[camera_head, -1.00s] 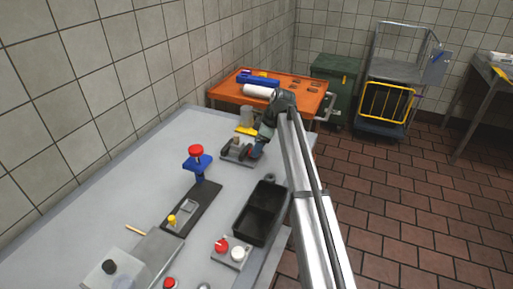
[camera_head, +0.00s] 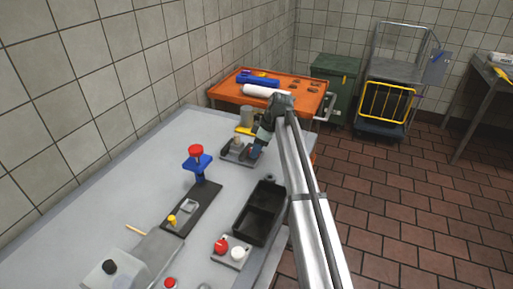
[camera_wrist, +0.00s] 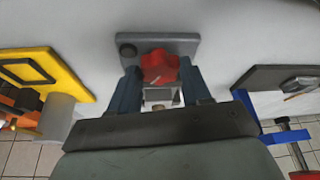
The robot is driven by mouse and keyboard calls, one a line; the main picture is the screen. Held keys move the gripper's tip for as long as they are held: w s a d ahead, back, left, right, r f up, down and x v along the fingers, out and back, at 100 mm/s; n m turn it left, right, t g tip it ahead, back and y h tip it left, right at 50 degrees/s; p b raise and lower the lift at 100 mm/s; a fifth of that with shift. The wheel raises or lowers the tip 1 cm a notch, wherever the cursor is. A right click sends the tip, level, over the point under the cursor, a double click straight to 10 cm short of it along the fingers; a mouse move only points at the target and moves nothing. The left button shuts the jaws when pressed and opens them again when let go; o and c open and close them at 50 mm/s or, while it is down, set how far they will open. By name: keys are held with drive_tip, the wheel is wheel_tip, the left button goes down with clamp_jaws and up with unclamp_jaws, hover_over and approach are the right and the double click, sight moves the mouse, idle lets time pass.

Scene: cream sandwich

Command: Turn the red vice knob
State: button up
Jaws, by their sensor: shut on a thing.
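The red vice knob (camera_wrist: 160,66) shows in the wrist view, between the tips of my two blue fingers. My gripper (camera_wrist: 159,84) is shut on it. Behind the knob is a grey vice plate with a round dark hole (camera_wrist: 128,51). In the head view the grey vice (camera_head: 237,151) sits at the far right part of the table, with my gripper (camera_head: 257,150) at its right side. The knob is hidden there by my gripper.
A blue press with a red top (camera_head: 196,151) stands on a dark base left of the vice. A black two-part tray (camera_head: 263,226) lies nearer. A yellow-based fixture (camera_head: 246,130) stands just behind the vice. An orange cart (camera_head: 285,90) is beyond the table.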

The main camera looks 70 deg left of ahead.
drive_tip(key=shift+c, duration=1.1)
drive_tip(key=shift+s+d+m+t+y, duration=0.15)
drive_tip(key=shift+m+t+y, duration=0.2)
drive_tip(key=shift+m, duration=0.75)
drive_tip(key=shift+m+t+y, duration=0.35)
drive_tip(key=shift+m, duration=0.95)
drive_tip(key=o, duration=1.1)
drive_tip(key=shift+c, duration=0.2)
drive_tip(key=shift+r, duration=0.1)
drive_tip(key=v, duration=1.3)
drive_tip(key=shift+r, duration=0.3)
